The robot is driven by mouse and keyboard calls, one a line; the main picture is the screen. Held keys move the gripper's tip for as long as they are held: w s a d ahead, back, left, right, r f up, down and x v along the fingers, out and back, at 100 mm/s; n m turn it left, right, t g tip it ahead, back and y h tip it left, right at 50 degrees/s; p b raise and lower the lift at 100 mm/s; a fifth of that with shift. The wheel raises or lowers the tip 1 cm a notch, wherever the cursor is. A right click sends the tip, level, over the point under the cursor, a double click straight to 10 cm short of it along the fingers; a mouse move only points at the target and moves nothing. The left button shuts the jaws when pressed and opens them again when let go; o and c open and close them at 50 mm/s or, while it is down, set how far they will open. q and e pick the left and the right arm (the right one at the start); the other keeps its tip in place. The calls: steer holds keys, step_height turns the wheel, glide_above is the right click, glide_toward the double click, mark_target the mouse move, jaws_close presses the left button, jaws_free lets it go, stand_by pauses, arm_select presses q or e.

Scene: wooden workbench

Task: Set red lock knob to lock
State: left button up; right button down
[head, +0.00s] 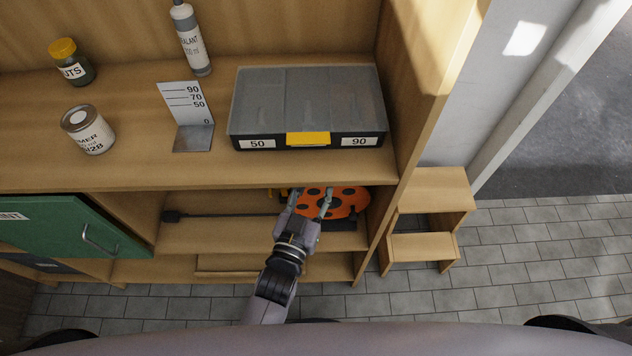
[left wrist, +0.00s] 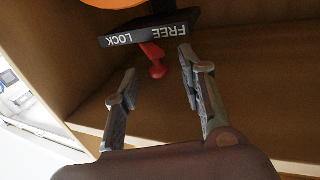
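The red lock knob (left wrist: 156,68) is a small lever below a black plate (left wrist: 150,35) in the left wrist view. The plate reads FREE and LOCK upside down, FREE at right, LOCK at left. The knob hangs near the middle between the words; I cannot tell its exact setting. My left gripper (left wrist: 158,61) is open, its fingers apart on either side of the knob, with visible gaps. In the head view, the left gripper (head: 310,192) is at an orange, black-spotted object (head: 346,204) on the shelf below the top; the knob is hidden there. My right gripper is not in view.
The workbench top (head: 330,167) overhangs the shelf. An organizer box (head: 308,100), marked stand (head: 189,110), can (head: 88,130), jar (head: 71,65) and sealant bottle (head: 190,40) stand on it. A side panel (head: 415,120) bounds the right. A step stool (head: 425,245) stands beyond it.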

arm_select(q)
steer(key=v, duration=1.1)
steer(key=shift+s, duration=0.25)
steer(key=shift+a, duration=0.1)
